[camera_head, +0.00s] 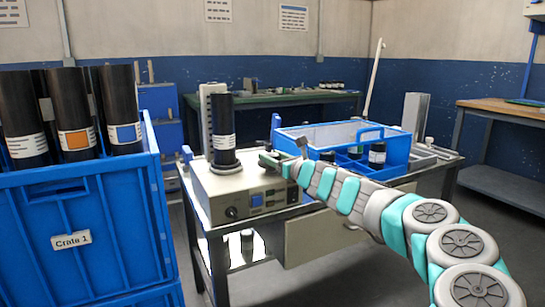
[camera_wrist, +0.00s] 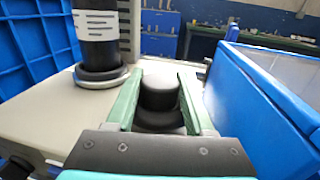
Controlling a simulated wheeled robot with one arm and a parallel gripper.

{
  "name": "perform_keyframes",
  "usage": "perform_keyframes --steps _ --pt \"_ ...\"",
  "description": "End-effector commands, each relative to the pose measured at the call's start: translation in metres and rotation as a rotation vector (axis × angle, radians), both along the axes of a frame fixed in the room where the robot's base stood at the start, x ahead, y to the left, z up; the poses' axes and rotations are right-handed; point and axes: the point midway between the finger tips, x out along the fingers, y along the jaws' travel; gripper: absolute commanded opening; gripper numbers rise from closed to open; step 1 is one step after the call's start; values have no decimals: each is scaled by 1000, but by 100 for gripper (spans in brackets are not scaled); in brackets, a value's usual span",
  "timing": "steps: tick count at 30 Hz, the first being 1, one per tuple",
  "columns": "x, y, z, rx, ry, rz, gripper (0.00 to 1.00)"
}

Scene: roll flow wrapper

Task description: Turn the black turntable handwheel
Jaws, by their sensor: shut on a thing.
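The black turntable handwheel (camera_wrist: 160,118) is a round, stepped black knob on top of a beige machine (camera_head: 228,189). My gripper (camera_wrist: 160,78) has its two green fingers on either side of the knob and is shut on it. In the head view my gripper (camera_head: 273,160) reaches in from the right over the machine top and mostly hides the knob. Left of the knob, a black roll (camera_head: 223,115) with a white label stands upright on the round turntable (camera_head: 225,168); the roll also shows in the wrist view (camera_wrist: 97,50).
A blue bin (camera_head: 290,140) with black rolls stands close right of the machine. Blue Crate 1 (camera_head: 120,215) with tall labelled rolls is at the left. A green-topped bench (camera_head: 270,98) stands behind, and a wooden table (camera_head: 510,108) at the right.

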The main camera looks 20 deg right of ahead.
Motion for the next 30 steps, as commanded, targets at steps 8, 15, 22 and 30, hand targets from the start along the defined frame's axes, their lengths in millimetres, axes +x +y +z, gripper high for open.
perform_keyframes --steps 8,15,22,30 --pt "0 1 0 0 0 1 79" --pt "0 0 0 -1 0 0 83" --pt "-8 -3 0 0 -1 -2 83" --pt "-40 -9 0 0 -1 -2 83"
